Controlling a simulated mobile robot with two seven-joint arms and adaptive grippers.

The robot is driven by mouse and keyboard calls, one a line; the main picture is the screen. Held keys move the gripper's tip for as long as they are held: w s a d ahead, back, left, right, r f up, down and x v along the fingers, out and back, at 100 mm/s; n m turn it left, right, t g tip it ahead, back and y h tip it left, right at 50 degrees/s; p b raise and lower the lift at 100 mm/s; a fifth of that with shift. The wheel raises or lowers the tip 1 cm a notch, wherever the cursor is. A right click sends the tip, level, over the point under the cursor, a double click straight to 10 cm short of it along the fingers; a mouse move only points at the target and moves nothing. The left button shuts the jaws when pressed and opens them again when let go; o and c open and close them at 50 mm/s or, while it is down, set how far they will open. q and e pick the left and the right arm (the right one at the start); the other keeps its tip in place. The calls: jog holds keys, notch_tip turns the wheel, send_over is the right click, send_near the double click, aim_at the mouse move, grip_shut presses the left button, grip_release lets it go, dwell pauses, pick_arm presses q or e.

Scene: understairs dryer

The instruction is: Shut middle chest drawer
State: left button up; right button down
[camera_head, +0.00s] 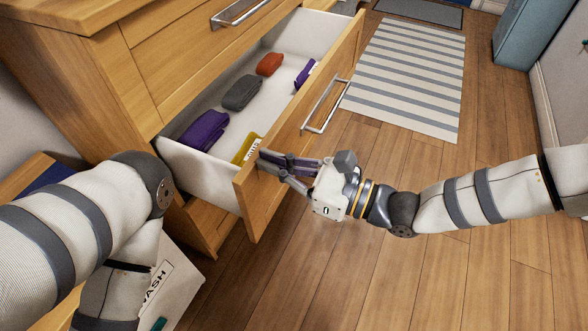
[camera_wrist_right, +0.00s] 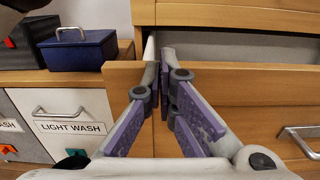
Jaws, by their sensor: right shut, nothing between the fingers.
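The middle chest drawer (camera_head: 318,110) stands pulled out of the wooden chest, with its light interior showing. A metal bar handle (camera_head: 325,106) is on its front; the handle also shows at the right of the right wrist view (camera_wrist_right: 300,140). My right gripper (camera_head: 263,161) is shut and empty, its fingertips at the outer face of the drawer front, near its near-left end. In the right wrist view the fingertips (camera_wrist_right: 163,68) overlap the wooden front; I cannot tell whether they touch it. My left arm comes in at the left, and its gripper is not in view.
Folded cloths lie in the drawer: purple (camera_head: 203,130), grey (camera_head: 241,92), orange (camera_head: 269,64) and a yellow item (camera_head: 246,148). A blue box (camera_wrist_right: 77,50) sits on the side unit above a LIGHT WASH bin (camera_wrist_right: 68,118). Wooden floor and striped rug (camera_head: 408,75) are clear.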

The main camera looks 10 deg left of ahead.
jog(key=b+x, duration=0.3)
jog(key=x, duration=1.3)
jog(key=shift+b, duration=0.4)
